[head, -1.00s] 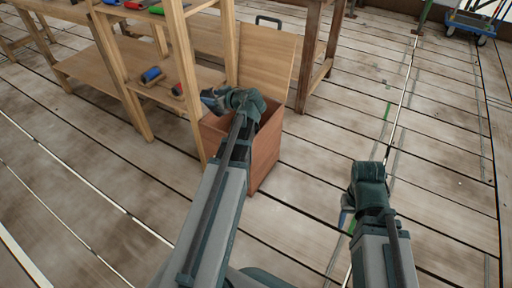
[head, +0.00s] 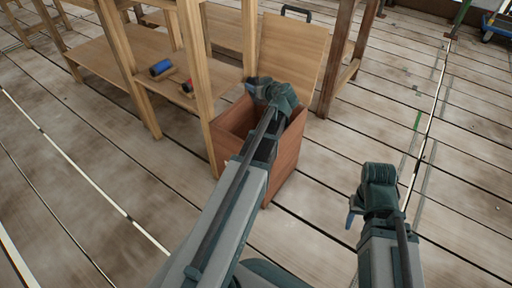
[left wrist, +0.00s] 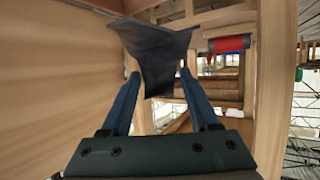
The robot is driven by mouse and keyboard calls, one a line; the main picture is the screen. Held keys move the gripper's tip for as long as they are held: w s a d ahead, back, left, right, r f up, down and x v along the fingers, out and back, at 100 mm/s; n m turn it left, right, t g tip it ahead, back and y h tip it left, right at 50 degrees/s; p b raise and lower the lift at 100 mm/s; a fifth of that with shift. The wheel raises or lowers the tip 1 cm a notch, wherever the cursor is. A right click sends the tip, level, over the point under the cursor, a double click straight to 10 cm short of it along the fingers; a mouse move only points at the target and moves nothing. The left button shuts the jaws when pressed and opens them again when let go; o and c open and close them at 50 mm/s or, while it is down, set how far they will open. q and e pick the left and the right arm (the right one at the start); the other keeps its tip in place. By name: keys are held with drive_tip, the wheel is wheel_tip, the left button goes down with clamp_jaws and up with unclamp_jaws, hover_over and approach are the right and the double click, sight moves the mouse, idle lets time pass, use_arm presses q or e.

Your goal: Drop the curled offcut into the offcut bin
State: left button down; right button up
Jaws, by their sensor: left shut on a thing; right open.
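The offcut bin is a brown wooden box (head: 284,168) with its top open and its lid (head: 292,50) raised at the back. My left gripper (head: 258,88) is over the back part of the bin opening, and my forearm covers part of the opening. In the left wrist view, my left gripper (left wrist: 158,88) is shut on the curled offcut (left wrist: 155,48), a dark, bent sheet that flares at its far end. In the head view I cannot clearly tell the offcut from the gripper. My right gripper (head: 353,212) is open, low over the floor right of the bin.
A wooden bench with a lower shelf (head: 120,58) stands left of the bin, one leg close against it. Another bench leg (head: 345,65) stands behind.

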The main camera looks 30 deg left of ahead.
use_arm(q)
drive_tip(key=shift+w+f, duration=0.2)
drive_tip(key=shift+w, duration=0.5)
wheel_tip(320, 180, down, 6)
drive_tip(key=b, duration=0.6)
use_arm(e)
wheel_tip(320, 180, down, 6)
drive_tip(key=shift+w+a+f, duration=0.25)
drive_tip(key=shift+w+a, duration=0.1)
drive_tip(key=shift+a, duration=0.1)
use_arm(q)
drive_tip(key=shift+a, duration=0.1)
drive_tip(key=shift+c, duration=0.2)
unclamp_jaws()
drive_tip(key=p+v, duration=0.4)
drive_tip(key=v, duration=0.8)
drive_tip(key=shift+s+r+p, duration=0.15)
drive_tip(key=shift+s+p, duration=0.1)
drive_tip(key=shift+p, duration=0.15)
drive_tip(key=shift+v, duration=0.8)
use_arm(e)
drive_tip(key=shift+r, duration=2.65)
